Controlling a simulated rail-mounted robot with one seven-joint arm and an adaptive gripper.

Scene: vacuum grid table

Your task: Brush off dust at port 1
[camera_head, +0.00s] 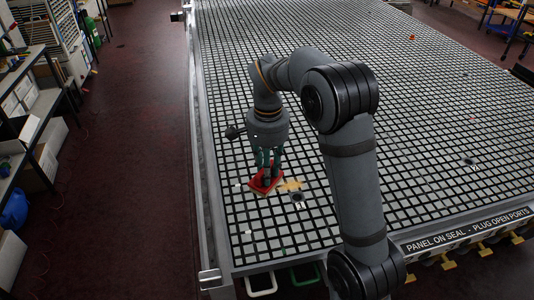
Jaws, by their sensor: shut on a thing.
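My gripper (267,178) points down over the near left part of the grid table (232,215). It is shut on a red flat thing (257,188), which looks like the brush; its grip point is partly hidden by the fingers. The red thing is at or just above the table surface; I cannot tell if it touches. A tan patch of dust (291,185) lies just right of it. A dark round port (298,197) with a small white mark below it sits just below the dust, apart from the red thing.
More dark ports (470,162) lie to the right. Small white bits (249,232) lie near the left edge, and an orange thing (412,37) lies far back. A shelf (40,110) stands left.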

